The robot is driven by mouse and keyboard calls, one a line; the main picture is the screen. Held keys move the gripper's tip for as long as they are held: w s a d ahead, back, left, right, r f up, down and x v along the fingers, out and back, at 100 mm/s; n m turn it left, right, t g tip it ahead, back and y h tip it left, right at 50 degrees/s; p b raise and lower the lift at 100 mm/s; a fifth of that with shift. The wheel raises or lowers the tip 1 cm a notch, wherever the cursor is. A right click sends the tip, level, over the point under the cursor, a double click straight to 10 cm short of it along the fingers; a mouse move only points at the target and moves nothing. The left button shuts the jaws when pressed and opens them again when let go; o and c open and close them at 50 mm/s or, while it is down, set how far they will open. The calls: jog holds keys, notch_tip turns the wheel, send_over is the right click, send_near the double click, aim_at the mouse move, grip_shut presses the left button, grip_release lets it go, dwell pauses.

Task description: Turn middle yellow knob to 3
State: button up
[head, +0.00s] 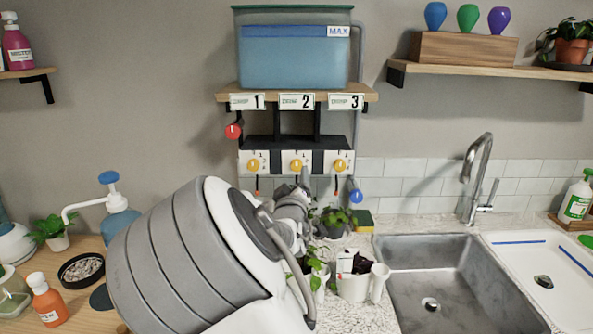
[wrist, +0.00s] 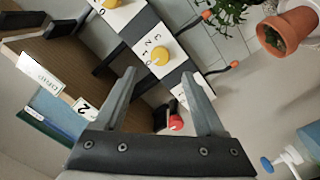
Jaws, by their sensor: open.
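The middle yellow knob (head: 296,166) is on the central white dial plate under the DRIP 2 sign (head: 297,101). In the wrist view the middle yellow knob (wrist: 160,56) lies just beyond the fingertips, between their lines. Printed digits sit around it; I cannot read its setting surely. My gripper (wrist: 160,74) is open and empty, with a finger on each side and the knob apart from both. In the head view my gripper (head: 303,180) is just below and in front of the middle plate, partly hidden by my arm.
Yellow knobs flank it at left (head: 253,165) and right (head: 340,165). A red handle (head: 233,131) and a blue handle (head: 355,195) hang nearby. The water tank (head: 294,57) stands on the shelf above. Potted plants (head: 334,221) stand below, beside the sink (head: 440,275).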

aim_at(296, 167)
jog(key=w, duration=0.8)
jog(key=shift+d, duration=0.15)
grip_shut()
